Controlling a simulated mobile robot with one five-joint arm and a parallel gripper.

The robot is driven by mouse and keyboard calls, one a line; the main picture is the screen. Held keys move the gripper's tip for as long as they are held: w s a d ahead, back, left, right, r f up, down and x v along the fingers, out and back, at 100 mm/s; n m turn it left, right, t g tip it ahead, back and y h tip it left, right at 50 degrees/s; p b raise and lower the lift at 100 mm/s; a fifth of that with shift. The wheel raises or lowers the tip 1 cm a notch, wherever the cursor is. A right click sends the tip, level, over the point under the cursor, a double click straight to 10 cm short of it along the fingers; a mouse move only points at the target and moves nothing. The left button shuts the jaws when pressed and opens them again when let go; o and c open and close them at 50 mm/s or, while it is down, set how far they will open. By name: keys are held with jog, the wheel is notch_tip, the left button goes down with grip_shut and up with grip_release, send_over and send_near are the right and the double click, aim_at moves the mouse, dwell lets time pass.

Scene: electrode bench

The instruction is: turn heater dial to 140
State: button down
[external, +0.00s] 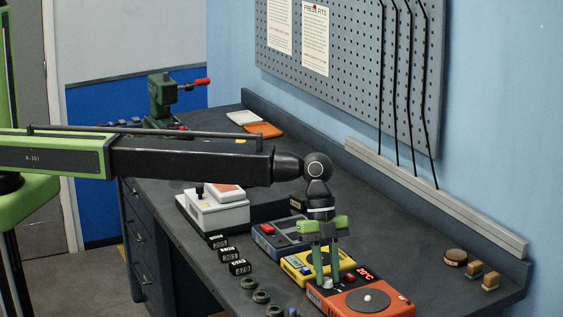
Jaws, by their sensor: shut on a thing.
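The heater is an orange box (388,300) at the front of the bench, cut off by the bottom edge of the picture. A small red lit display (364,275) sits at its back edge; I cannot read its number with certainty. My gripper (327,281) points straight down at the left end of the heater. Its green-grey fingers are shut on a small pale knob, the heater dial (327,284), which is mostly hidden between the fingertips. Any dial marks are too small to read.
A yellow box (298,264) and a blue-grey box with a red button (262,238) stand close behind the heater. Small black blocks (240,267) and dark rings (262,297) lie to the left. Brown pieces (455,257) lie right, with bare bench between.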

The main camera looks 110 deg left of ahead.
jog(key=c, duration=1.2)
grip_release()
jog(key=shift+c, duration=0.2)
jog(key=p+v, duration=1.6)
jog(key=v, duration=0.1)
jog(key=shift+r, duration=0.2)
